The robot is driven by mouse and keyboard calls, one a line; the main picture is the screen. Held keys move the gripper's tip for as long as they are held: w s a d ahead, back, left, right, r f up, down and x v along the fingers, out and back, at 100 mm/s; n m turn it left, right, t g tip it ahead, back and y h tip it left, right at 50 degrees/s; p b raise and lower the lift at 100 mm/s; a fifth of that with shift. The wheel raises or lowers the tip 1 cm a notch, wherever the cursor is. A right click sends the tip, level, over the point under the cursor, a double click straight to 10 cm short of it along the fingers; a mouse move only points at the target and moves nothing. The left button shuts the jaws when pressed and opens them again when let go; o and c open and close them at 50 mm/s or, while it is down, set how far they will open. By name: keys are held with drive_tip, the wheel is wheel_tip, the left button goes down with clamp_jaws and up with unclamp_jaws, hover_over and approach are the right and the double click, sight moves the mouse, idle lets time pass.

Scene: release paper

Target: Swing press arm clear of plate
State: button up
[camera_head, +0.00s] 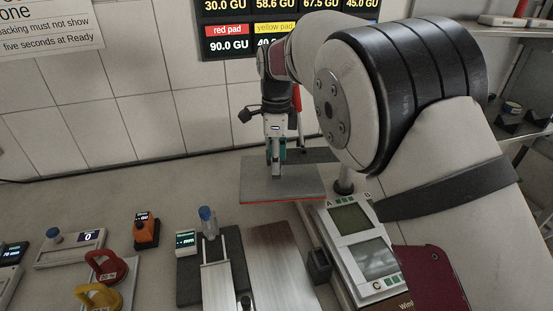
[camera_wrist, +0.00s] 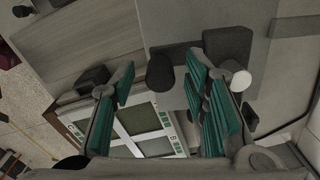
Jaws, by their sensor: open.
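A flat grey plate (camera_head: 262,190) with a red front edge lies at the back of the bench in the head view. A dark bar, seemingly the press arm (camera_head: 318,156), reaches over its right side near a post (camera_head: 343,186). My gripper (camera_head: 275,168) points down over the plate. In the wrist view my gripper (camera_wrist: 160,68) is open, its teal-padded fingers spread. A black round knob (camera_wrist: 160,74) shows between the fingertips; I cannot tell whether they touch it. A dark block (camera_wrist: 230,46) and a pale round knob (camera_wrist: 242,80) show beside the right finger, which partly hides them.
The bench left of the plate is clear.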

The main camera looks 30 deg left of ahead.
wheel_tip(320, 180, up, 12)
drive_tip(key=shift+f, duration=0.2)
idle(0.4)
